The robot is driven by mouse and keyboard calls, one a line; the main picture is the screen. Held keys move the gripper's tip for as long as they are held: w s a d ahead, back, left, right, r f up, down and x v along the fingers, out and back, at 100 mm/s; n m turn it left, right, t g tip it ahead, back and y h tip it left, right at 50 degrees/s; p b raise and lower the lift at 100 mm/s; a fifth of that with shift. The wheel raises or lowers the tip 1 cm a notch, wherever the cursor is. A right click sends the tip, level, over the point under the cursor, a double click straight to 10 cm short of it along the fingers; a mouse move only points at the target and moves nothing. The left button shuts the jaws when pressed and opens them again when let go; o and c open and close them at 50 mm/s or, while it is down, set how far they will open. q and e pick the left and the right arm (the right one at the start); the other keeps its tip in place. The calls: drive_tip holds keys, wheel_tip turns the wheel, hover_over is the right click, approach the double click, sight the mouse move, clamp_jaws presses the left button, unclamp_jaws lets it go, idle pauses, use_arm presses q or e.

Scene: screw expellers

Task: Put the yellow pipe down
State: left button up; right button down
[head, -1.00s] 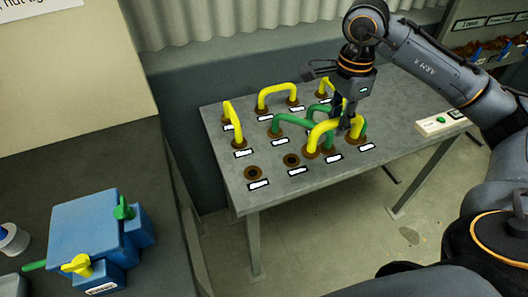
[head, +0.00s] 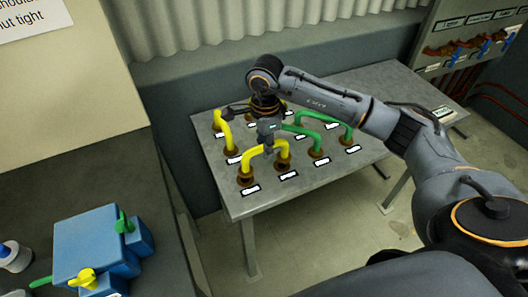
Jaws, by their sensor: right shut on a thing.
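The yellow pipe (head: 263,150) is an upside-down U at the front left of the grey table (head: 234,207). Its two ends meet the brown-ringed holes at the front left corner; whether they are fully seated I cannot tell. My right gripper (head: 268,150) points down from above and is shut on the top of this pipe. My left gripper is not in view.
Green pipes (head: 301,131) and (head: 325,116) stand to the right. Another yellow pipe (head: 225,130) stands behind left. A blue box (head: 88,245) with green and yellow valves sits on the dark counter (head: 70,175) at left.

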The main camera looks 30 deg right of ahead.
drive_tip(key=f, duration=0.1)
drive_tip(key=f+p, duration=0.1)
drive_tip(key=f, duration=0.1)
drive_tip(key=shift+w+a+f, duration=0.1)
drive_tip(key=shift+a+f, duration=0.05)
drive_tip(key=shift+a, duration=0.05)
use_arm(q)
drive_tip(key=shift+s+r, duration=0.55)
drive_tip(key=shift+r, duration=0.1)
use_arm(e)
drive_tip(key=shift+f, duration=0.1)
drive_tip(key=shift+f, duration=0.15)
drive_tip(key=c, duration=1.2)
unclamp_jaws()
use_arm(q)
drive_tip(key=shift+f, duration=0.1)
use_arm(e)
drive_tip(key=shift+r, duration=0.65)
use_arm(q)
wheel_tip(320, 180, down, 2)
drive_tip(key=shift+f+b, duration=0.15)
drive_tip(key=shift+b, duration=1.05)
use_arm(e)
wheel_tip(320, 180, up, 11)
drive_tip(key=shift+r, duration=0.1)
